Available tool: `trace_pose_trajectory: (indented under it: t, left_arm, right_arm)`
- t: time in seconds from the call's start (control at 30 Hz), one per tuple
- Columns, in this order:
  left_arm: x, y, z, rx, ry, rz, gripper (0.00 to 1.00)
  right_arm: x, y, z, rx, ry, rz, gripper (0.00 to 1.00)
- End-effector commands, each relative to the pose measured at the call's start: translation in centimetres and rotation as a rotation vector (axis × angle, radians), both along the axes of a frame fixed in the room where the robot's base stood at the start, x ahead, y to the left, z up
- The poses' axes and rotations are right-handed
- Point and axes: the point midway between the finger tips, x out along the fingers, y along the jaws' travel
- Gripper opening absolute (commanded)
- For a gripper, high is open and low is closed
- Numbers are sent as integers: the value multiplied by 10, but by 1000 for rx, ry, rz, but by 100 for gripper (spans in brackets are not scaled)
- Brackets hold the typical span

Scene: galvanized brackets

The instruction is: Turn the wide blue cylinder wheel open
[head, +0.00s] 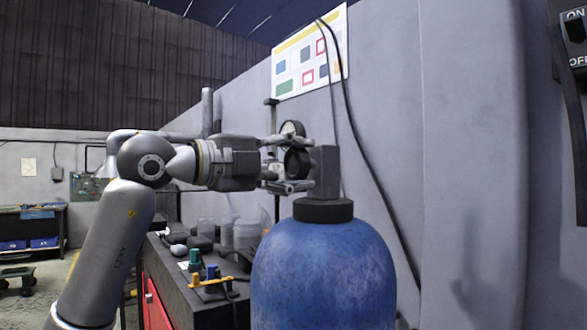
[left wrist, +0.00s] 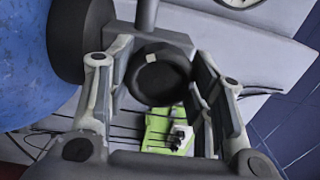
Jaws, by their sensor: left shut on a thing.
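The wide blue cylinder (head: 322,275) stands upright at lower centre in the head view, with a dark collar and a grey valve block (head: 326,172) on top. Its dark round wheel (head: 297,162) faces left from the block. My left gripper (head: 291,166) reaches in from the left, level with the wheel, and its fingers are shut on it. In the left wrist view the wheel (left wrist: 160,80), with a small pale mark on its rim, sits between the two fingers (left wrist: 158,92). The cylinder's blue side (left wrist: 25,70) fills the left edge. My right gripper is in neither view.
A dark bench (head: 190,300) with jars and coloured-knob parts stands behind and left of the cylinder. A grey wall (head: 450,180) with a hanging cable is close on the right.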

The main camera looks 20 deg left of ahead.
Motion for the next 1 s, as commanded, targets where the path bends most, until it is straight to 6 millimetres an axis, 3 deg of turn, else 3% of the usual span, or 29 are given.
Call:
trace_pose_trajectory:
  t: [0.7,0.73,0.87,1.0]
  left_arm:
    - [0,1,1,-59,42,2,25]
    - [0,1,1,-59,42,2,52]
    - [0,1,1,-57,42,1,69]
    - [0,0,1,-56,42,1,71]
  right_arm:
    - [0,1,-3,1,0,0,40]
    - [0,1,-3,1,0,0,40]
    - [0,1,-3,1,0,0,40]
    - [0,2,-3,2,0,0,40]
